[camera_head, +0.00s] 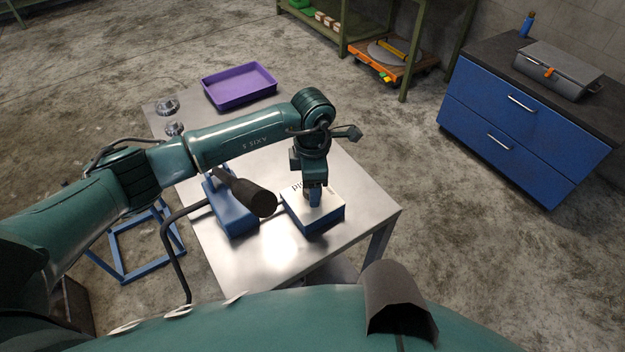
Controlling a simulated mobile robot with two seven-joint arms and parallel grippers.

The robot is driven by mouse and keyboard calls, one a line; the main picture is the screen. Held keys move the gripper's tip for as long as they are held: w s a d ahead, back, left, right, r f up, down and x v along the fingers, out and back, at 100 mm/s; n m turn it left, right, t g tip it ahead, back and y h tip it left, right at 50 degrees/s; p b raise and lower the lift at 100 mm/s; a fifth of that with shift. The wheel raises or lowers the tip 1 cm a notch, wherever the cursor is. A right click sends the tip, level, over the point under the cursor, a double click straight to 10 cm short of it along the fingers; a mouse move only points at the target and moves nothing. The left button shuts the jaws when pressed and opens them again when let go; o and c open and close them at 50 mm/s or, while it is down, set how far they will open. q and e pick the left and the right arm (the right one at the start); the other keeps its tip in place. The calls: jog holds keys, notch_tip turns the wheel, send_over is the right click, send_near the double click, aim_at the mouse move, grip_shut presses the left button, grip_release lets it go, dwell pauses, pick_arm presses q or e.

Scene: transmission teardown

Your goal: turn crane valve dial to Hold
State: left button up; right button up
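The crane valve box (299,222), blue with a white top, sits on the metal table. Parts of printed labels show on its white top, one ending in "ld". My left gripper (315,197) points down onto the middle of this top, where it hides the dial. I cannot tell whether its fingers are shut on the dial or which way the dial points. My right gripper is not in view.
A blue pump unit (231,221) with a dark-gripped lever (250,195) stands just left of the valve box. A purple tray (240,87) and small metal parts (167,106) lie at the table's far end. The table's right front (365,215) is clear. A blue drawer cabinet (520,125) stands right.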

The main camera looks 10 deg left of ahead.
pick_arm(q)
jog(key=c, duration=1)
